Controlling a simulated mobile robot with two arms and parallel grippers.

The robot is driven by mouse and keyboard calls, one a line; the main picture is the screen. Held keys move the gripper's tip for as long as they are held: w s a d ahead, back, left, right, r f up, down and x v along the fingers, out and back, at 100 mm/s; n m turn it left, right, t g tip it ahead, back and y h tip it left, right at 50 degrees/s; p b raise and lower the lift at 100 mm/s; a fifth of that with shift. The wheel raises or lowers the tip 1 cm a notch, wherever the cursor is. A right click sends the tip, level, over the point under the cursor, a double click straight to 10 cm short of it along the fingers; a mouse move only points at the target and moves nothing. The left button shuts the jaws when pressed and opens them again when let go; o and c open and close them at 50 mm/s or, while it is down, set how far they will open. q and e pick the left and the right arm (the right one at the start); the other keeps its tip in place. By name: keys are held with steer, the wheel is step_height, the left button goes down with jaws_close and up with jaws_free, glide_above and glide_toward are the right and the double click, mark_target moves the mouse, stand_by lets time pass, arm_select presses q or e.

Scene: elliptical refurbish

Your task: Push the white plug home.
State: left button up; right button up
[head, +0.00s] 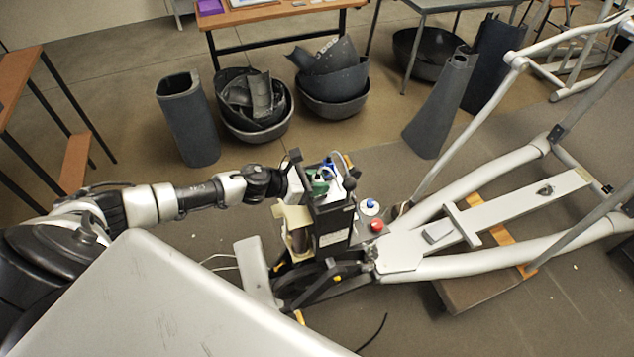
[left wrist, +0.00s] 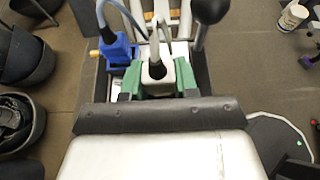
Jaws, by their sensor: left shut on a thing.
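In the head view the left gripper (head: 318,184) reaches from the left over the top of a black upright box (head: 335,222) on the machine. A blue plug (left wrist: 116,50) with its own cable stands just left of the white plug in the left wrist view. The white plug's lower end and its socket are hidden, so its depth cannot be told. The right gripper is not in view.
A black ball-topped lever (left wrist: 210,10) stands close to the right of the plug. A blue-capped white container (head: 370,207) and a red-capped one (head: 377,226) sit beside the box. The elliptical's frame (head: 480,265) extends right. Dark bins (head: 255,105) stand behind.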

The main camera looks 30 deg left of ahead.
arm_select(q)
steer(key=shift+s+f, duration=0.15)
steer(key=shift+f, duration=0.1)
steer(key=shift+r, duration=0.1)
steer(key=shift+r+p, duration=0.3)
steer(key=shift+r, duration=0.1)
stand_by(0.8)
steer(key=shift+f, duration=0.3)
steer(key=shift+f+b, duration=0.25)
steer(key=shift+b, duration=0.2)
